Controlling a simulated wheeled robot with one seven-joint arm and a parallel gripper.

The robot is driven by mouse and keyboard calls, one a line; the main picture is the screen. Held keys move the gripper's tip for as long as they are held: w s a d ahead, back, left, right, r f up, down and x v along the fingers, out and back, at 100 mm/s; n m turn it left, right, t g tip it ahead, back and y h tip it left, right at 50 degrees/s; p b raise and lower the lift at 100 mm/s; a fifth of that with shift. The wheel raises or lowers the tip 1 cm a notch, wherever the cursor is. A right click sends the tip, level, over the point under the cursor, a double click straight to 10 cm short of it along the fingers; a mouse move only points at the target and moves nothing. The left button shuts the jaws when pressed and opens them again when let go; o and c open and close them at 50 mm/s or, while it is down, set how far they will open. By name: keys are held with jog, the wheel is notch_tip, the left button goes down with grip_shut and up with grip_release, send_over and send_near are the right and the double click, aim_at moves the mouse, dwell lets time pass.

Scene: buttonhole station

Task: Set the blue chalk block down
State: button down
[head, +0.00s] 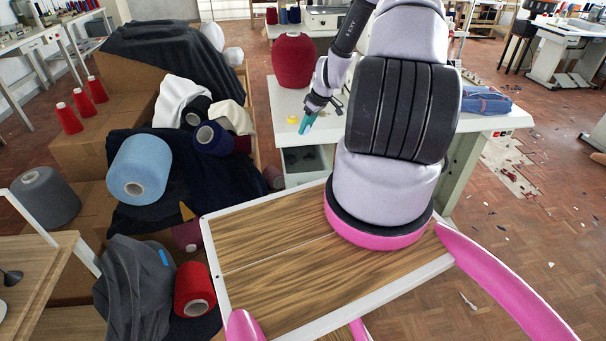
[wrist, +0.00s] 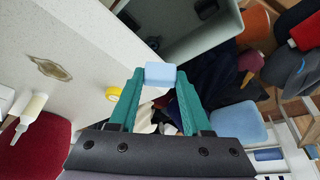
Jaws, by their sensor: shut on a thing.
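In the wrist view, the light blue chalk block (wrist: 161,74) sits between the teal fingertips of my gripper (wrist: 160,84), which is shut on it. In the head view, my gripper (head: 307,123) points down near the front left part of the white table (head: 272,100). The block is too small or hidden to make out there. In the wrist view, the block appears in front of the table's edge. I cannot tell its height above the tabletop.
A small yellow roll (head: 292,119) lies on the table just left of my gripper. A large red cone (head: 293,60) stands behind it, and folded blue cloth (head: 485,101) lies at the right. Boxes with fabric and thread cones, including a light blue one (head: 140,168), crowd the left.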

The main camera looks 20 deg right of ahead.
aim_at(304, 170)
notch_tip(304, 170, down, 17)
jog(key=shift+f, duration=0.15)
jog(key=shift+f, duration=0.1)
dwell(0.4)
jog(key=shift+c, duration=1.8)
grip_release()
